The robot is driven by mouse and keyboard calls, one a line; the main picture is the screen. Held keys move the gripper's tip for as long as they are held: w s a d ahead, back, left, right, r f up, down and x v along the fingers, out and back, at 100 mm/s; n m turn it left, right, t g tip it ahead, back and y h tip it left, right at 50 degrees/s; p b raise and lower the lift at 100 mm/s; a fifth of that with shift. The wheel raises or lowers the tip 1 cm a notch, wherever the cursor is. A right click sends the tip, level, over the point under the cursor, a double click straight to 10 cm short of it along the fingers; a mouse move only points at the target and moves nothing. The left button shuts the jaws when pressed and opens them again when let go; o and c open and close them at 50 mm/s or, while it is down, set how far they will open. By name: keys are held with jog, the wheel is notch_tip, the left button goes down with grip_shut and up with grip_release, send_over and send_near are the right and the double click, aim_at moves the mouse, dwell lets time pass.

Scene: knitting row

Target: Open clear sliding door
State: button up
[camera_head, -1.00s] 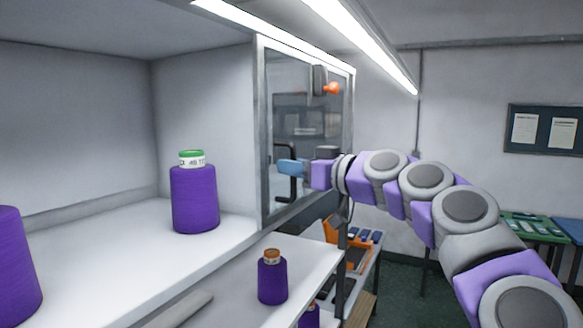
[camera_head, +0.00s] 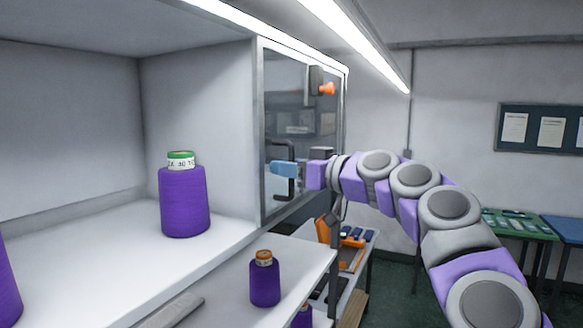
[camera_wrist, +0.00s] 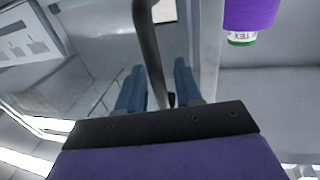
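The clear sliding door (camera_head: 297,112) is a glass pane in a grey metal frame at the right end of the shelf unit. A black bar handle (camera_head: 290,158) stands on its lower part, and it also shows in the wrist view (camera_wrist: 149,45). My gripper (camera_head: 282,169) is at the handle, with blue fingers. In the wrist view, my gripper (camera_wrist: 158,82) has its fingers apart, one on each side of the handle. Gaps show between handle and fingers. The door looks shut, but I cannot tell for certain.
A large purple yarn cone (camera_head: 185,203) stands on the white shelf (camera_head: 90,265) left of the door. A smaller purple cone (camera_head: 265,284) stands on a lower shelf. An orange knob (camera_head: 327,88) sits near the door's top right. Tables with trays (camera_head: 515,224) stand at the right.

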jog(key=shift+s+a, duration=0.15)
jog(key=b+v, duration=0.1)
jog(key=v, duration=1.6)
jog(key=shift+d+b, duration=0.3)
jog(key=shift+b, duration=0.1)
jog(key=s+a+f+g+h+b, duration=0.2)
jog(key=s+a+f+g+b, duration=0.1)
jog(key=s+a+f, duration=0.55)
jog(key=s+a+f+m+g+h+b, duration=0.15)
jog(key=s+f+h, duration=0.5)
jog(key=f, duration=0.75)
jog(key=s+d+f+m+g+h+b, duration=0.1)
jog(key=s+d+f, duration=0.4)
jog(key=f, duration=0.5)
jog(key=s+d+f+m+g+h+b, duration=0.2)
jog(key=s+d+f+m+g+h, duration=0.1)
jog(key=s+f, duration=0.6)
jog(key=s+d+f+m+g+h+b, duration=0.2)
jog(key=s+d+f+m, duration=0.3)
jog(key=f, duration=0.7)
jog(key=s+d+g, duration=0.1)
jog(key=s, duration=0.1)
jog(key=shift+s+d+f+m, duration=0.3)
jog(key=shift+s+m, duration=0.05)
